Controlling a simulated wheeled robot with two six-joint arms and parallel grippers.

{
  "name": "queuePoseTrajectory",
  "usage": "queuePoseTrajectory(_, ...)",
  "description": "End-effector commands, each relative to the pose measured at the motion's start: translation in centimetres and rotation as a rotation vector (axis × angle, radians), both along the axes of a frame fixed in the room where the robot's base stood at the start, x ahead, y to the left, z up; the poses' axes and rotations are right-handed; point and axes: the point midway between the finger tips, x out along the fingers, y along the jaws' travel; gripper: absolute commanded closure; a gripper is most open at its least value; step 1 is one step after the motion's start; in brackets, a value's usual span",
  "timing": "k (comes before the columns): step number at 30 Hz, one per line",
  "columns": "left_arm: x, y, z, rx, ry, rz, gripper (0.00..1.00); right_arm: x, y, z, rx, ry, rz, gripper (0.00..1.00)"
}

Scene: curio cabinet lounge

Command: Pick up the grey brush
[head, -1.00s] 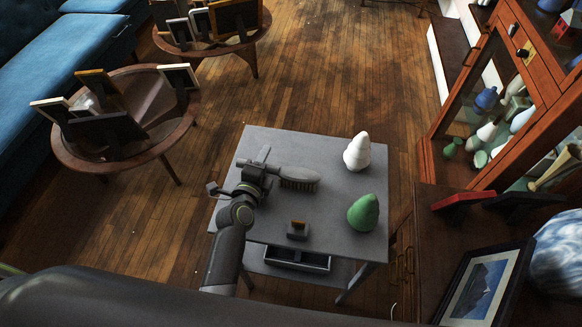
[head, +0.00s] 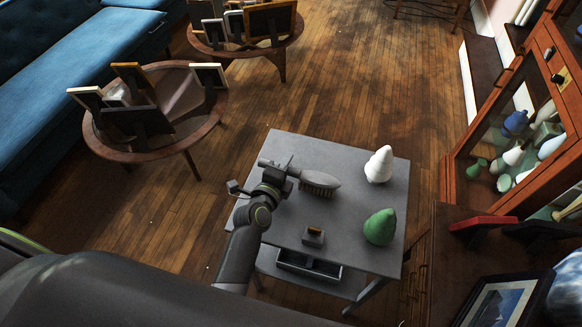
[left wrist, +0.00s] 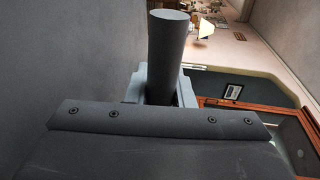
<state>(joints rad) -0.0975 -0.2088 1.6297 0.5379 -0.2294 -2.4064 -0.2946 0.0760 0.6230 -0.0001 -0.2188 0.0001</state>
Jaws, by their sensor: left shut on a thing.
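The grey brush (head: 322,179) is over the small grey table (head: 350,205), its bristle head pointing right and its bristles facing down. My left gripper (head: 282,171) is shut on the brush's handle, on the left side of the table. In the left wrist view the grey round handle (left wrist: 167,50) stands up between the fingers of my left gripper (left wrist: 163,88). I cannot tell whether the bristles touch the tabletop. My right gripper is not in view.
A white cone-shaped object (head: 379,165) and a green pear-shaped one (head: 380,227) stand on the table's right side. A glass cabinet (head: 520,140) is at right; round tables with frames (head: 155,110) are at left.

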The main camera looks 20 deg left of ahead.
Motion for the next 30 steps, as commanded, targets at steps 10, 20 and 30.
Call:
queuePoseTrajectory(10,0.0,0.0,6.3,-0.001,-0.003,0.001,1.0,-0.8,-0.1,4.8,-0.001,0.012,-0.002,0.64)
queuePoseTrajectory(20,0.0,0.0,8.9,-0.002,-0.002,0.0,1.0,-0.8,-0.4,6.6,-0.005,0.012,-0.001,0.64)
queuePoseTrajectory(30,0.0,0.0,8.9,-0.002,-0.002,0.0,0.81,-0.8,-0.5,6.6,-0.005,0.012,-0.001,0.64)
